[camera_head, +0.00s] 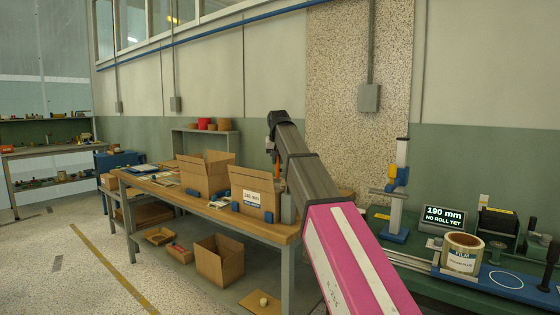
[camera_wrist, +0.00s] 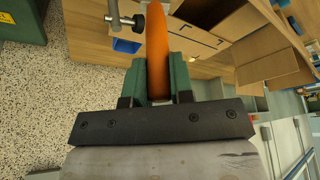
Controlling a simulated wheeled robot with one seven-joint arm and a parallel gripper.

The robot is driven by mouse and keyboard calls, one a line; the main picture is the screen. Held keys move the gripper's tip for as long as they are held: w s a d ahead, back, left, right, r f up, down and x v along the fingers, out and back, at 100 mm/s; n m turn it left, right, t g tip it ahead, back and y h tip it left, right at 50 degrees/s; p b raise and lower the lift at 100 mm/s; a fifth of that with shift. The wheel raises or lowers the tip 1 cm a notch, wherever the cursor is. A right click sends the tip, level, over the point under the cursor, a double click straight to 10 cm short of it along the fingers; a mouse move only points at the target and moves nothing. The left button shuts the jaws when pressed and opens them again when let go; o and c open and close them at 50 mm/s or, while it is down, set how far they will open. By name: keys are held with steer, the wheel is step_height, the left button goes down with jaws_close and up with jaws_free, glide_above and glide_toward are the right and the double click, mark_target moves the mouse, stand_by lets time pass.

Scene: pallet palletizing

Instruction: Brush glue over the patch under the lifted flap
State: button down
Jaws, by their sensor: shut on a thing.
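My gripper (camera_wrist: 158,66) is shut on an orange handle (camera_wrist: 157,40), taken to be the glue brush's; its bristles are out of view. In the head view a bit of the orange handle (camera_head: 277,154) shows below my wrist, beside the labelled carton. This open carton (camera_head: 246,182) stands on the wooden table with a "190 mm" label (camera_head: 251,198) on its front and panels standing up. My arm covers its right side. The patch under the flap cannot be made out. Cardboard panels (camera_wrist: 262,55) also show right of the handle in the wrist view.
A second open carton (camera_head: 204,178) stands left on the table (camera_head: 262,229). Blue blocks (camera_head: 236,208) sit by the labelled carton. A metal rod with a black knob (camera_wrist: 137,22) is near the handle. At right, a green bench carries a film roll (camera_head: 462,253) and a display (camera_head: 443,217).

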steer(key=w+a, duration=0.1)
steer(key=a, duration=0.1)
steer(key=w+a, duration=0.2)
steer(key=shift+w, duration=0.15)
stand_by(0.6)
steer(key=shift+r, duration=0.2)
step_height(320, 180, up, 7)
stand_by(0.7)
steer(key=shift+f, duration=0.15)
steer(key=c, duration=1.6)
jaws_free()
jaws_close()
